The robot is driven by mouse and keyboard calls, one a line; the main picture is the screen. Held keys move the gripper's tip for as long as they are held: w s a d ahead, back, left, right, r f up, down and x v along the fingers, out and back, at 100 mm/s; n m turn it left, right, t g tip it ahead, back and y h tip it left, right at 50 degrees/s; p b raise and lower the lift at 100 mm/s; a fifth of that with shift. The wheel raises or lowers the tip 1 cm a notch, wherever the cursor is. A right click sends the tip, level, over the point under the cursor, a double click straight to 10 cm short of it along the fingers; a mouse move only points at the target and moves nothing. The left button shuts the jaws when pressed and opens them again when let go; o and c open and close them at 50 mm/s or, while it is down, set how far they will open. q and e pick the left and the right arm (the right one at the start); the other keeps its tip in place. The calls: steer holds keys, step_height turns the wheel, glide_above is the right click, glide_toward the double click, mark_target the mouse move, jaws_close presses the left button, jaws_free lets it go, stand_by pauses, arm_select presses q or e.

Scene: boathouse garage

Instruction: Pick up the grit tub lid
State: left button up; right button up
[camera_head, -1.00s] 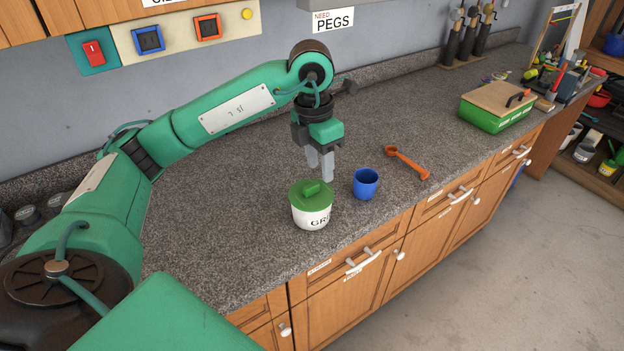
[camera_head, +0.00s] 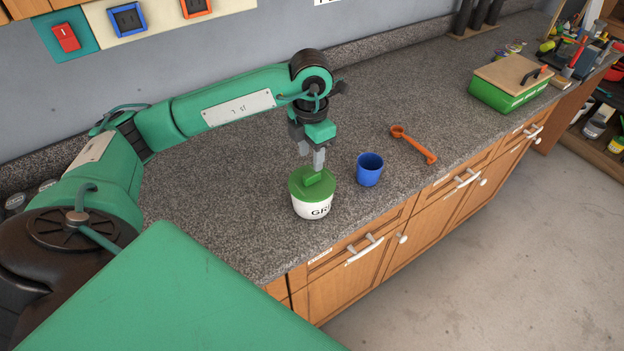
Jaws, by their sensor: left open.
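The grit tub (camera_head: 312,209) is a white round tub with dark lettering, standing upright on the speckled grey counter. Its green lid (camera_head: 298,184) sits on top and has a raised green block handle (camera_head: 313,177). My left gripper (camera_head: 313,163) points down right above the lid, with its fingertips at or just above the handle. It is open. I cannot tell whether the fingers touch the handle. My right gripper is not in view.
A blue cup (camera_head: 369,170) stands close to the right of the tub. An orange scoop (camera_head: 413,145) lies farther right. A green box with a wooden lid (camera_head: 507,82) stands at the back right. The counter (camera_head: 235,225) left of the tub is clear.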

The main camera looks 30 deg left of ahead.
mark_target(312, 174)
arm_select(q)
steer(key=shift+s+d+f+p, duration=0.1)
steer(key=shift+d+f+p, duration=0.05)
steer(key=shift+f+p, duration=0.45)
step_height(312, 174, down, 3)
steer(key=shift+f+p, duration=0.2)
steer(key=shift+p, duration=0.5)
steer(key=shift+f, duration=0.25)
steer(key=shift+d, duration=0.1)
steer(key=shift+f, duration=0.1)
steer(key=shift+c, duration=0.6)
jaws_close()
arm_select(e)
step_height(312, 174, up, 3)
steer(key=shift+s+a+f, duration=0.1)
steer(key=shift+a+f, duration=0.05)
